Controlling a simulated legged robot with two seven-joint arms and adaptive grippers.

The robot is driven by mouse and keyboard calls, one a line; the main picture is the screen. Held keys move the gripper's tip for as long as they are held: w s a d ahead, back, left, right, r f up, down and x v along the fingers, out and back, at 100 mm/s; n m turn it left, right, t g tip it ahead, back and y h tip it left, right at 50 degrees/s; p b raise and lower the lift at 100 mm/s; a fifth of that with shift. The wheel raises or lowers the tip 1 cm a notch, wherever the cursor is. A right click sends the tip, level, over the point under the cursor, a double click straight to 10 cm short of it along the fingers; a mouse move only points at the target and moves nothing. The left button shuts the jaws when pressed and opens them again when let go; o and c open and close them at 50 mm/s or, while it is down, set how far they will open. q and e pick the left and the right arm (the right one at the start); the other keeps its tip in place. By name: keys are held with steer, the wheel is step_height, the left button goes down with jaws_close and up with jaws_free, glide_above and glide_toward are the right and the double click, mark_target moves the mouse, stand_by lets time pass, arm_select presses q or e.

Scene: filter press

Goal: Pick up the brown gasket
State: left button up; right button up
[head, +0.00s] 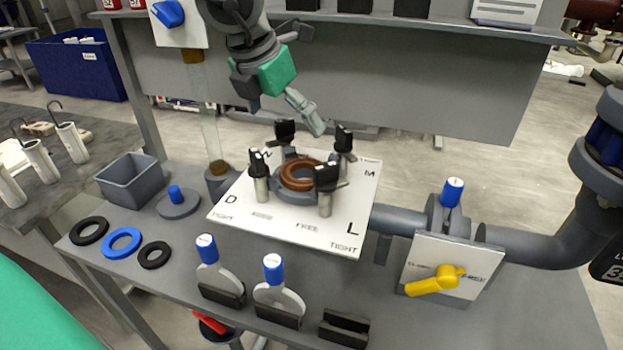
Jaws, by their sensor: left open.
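The brown gasket (301,175) is a reddish-brown ring. It lies on a round grey seat (284,188) in the middle of a white plate (258,232) marked with letters. Several upright clamps with black knobs stand around it, and the front right one (326,188) partly covers its edge. My left gripper (306,112) hangs from the top of the view, above and behind the gasket in the picture. It is open and apart from the gasket, with nothing visible in it. My right gripper is not in view.
Black and blue rings (121,242) lie at the bench's left, near a grey bin (131,181). Blue-topped paddles (272,280) stand in front. A pipe valve with a yellow handle (435,281) is at right. A clear tube (208,120) rises left of the plate.

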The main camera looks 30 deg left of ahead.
arm_select(q)
steer(key=b, duration=0.1)
glide_toward(302, 167)
steer(key=d+f+b, duration=0.1)
steer(key=d+f, duration=0.1)
steer(key=shift+d+f, duration=0.3)
steer(key=shift+d, duration=0.05)
steer(key=x, duration=0.2)
steer(key=a+b+x, duration=0.1)
steer(key=x, duration=0.1)
steer(key=shift+f, duration=0.45)
steer(key=shift+w+a+f, duration=0.2)
steer(key=shift+s+d+r, duration=0.15)
steer(key=shift+d, duration=0.15)
steer(key=shift+c, duration=1.3)
steer(key=shift+d, duration=0.25)
steer(key=c, duration=0.9)
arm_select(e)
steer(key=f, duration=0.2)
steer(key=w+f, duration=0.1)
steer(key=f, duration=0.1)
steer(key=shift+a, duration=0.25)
